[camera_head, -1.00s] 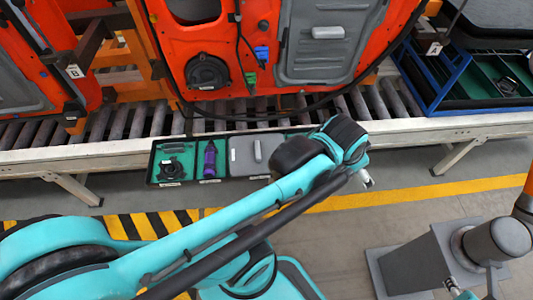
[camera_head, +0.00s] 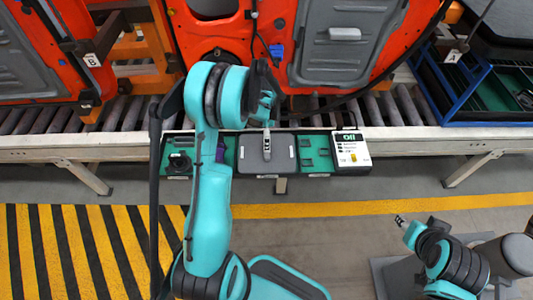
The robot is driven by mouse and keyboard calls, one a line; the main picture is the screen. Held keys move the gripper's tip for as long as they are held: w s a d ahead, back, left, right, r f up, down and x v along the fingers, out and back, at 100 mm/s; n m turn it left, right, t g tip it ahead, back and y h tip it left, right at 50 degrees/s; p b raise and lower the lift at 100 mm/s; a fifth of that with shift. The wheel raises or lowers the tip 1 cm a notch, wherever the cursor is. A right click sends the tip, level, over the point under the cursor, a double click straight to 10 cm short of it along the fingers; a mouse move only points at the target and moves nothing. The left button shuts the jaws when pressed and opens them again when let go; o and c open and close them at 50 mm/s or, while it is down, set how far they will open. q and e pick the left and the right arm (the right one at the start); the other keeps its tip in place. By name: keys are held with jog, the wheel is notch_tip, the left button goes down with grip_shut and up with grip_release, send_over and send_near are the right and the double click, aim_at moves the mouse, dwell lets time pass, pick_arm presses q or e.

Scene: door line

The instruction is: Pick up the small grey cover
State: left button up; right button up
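The small grey cover (camera_head: 284,158) lies in the middle section of the low tray at the front edge of the roller line. It is flat and dark grey, with a lighter grip-like piece along its middle. My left arm reaches up from the bottom, and my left gripper (camera_head: 267,127) is over the cover's far edge. Whether it touches the cover, and how its fingers stand, cannot be made out. My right gripper (camera_head: 399,220) is at the lower right, well away from the tray, small and with unclear fingers.
The tray also holds a black part (camera_head: 180,162), a purple part (camera_head: 220,150) partly behind my arm, and a white-labelled box (camera_head: 352,153). An orange door (camera_head: 285,25) with a grey panel stands behind. A blue rack (camera_head: 462,85) is at right. The floor in front is open.

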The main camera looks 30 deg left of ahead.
pick_arm(q)
notch_tip(320, 180, down, 7)
jog(key=b, duration=0.3)
jog(key=shift+f, duration=0.1)
jog(key=c, duration=1.2)
